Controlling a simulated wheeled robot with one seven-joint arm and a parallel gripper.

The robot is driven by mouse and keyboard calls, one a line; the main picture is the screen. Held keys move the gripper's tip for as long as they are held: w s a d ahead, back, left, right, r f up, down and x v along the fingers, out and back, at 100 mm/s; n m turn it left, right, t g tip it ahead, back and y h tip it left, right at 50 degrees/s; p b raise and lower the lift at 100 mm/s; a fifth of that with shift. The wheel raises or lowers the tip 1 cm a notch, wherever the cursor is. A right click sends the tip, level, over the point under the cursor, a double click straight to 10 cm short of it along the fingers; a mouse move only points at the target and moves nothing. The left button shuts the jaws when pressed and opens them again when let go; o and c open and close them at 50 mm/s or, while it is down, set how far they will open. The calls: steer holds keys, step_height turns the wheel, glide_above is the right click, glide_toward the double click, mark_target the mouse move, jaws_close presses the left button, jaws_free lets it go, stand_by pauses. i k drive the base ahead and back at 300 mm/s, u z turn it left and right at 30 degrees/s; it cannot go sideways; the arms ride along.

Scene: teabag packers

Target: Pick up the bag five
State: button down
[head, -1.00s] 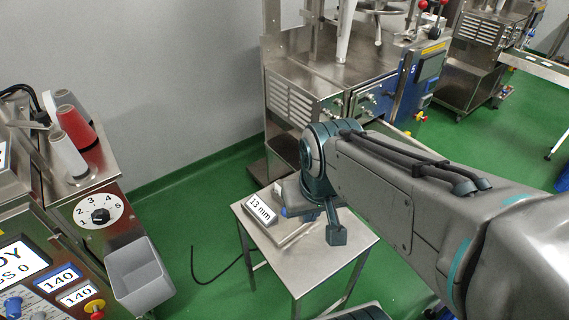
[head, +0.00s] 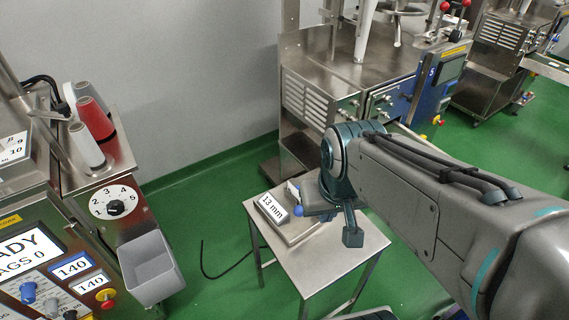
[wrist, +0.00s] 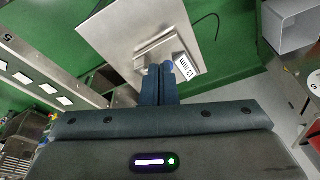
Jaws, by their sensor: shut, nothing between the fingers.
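Several small white flat pieces, which look like teabags (wrist: 47,88), lie in a row on a metal rail at the left of the wrist view. I cannot tell which of them is bag five. My gripper (wrist: 160,70) is shut and empty, its two dark blue fingers side by side. In the wrist view it overlaps the small steel table and the "13 mm" gauge (wrist: 188,64), with the white pieces off to its left. In the head view my arm hides most of the gripper and the area behind it.
The steel table (head: 335,262) stands below my arm, with the gauge (head: 272,207) on it. A machine marked 5 (head: 310,80) stands behind. At left are a control panel (head: 40,250), a grey bin (head: 150,270) and thread cones (head: 88,145). Green floor is open between.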

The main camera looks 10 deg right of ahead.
mark_target(292, 190)
steer(key=k, duration=0.5)
steer(key=z, duration=2.35)
steer(key=k, duration=0.95)
steer(key=u, duration=1.4)
steer(key=i, duration=1)
